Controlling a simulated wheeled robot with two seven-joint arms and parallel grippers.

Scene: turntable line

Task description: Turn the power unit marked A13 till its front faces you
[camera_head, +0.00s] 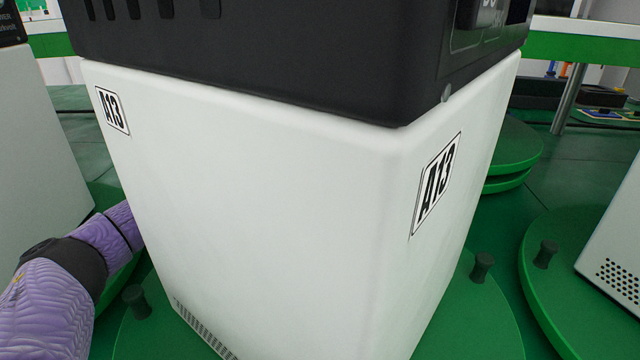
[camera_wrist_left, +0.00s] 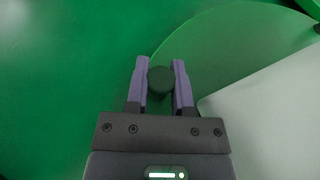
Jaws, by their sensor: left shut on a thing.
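The power unit marked A13 (camera_head: 270,190) is a tall white box with a black top, standing on a green turntable (camera_head: 490,325) with one corner towards me. A13 labels show on both visible faces. The black top has slots on its left face and an outlined panel with partly cut-off lettering on its right face. My left arm reaches in from the left and its gripper is hidden behind the unit. In the left wrist view my left gripper (camera_wrist_left: 160,68) is shut on a dark green peg (camera_wrist_left: 161,82) at the turntable's rim. My right gripper is not in view.
More pegs stand on this turntable, at front left (camera_head: 137,301) and right (camera_head: 482,267). Another white unit (camera_head: 35,140) stands close on the left. A neighbouring turntable (camera_head: 550,300) with its own peg and a white unit (camera_head: 618,245) is at the right.

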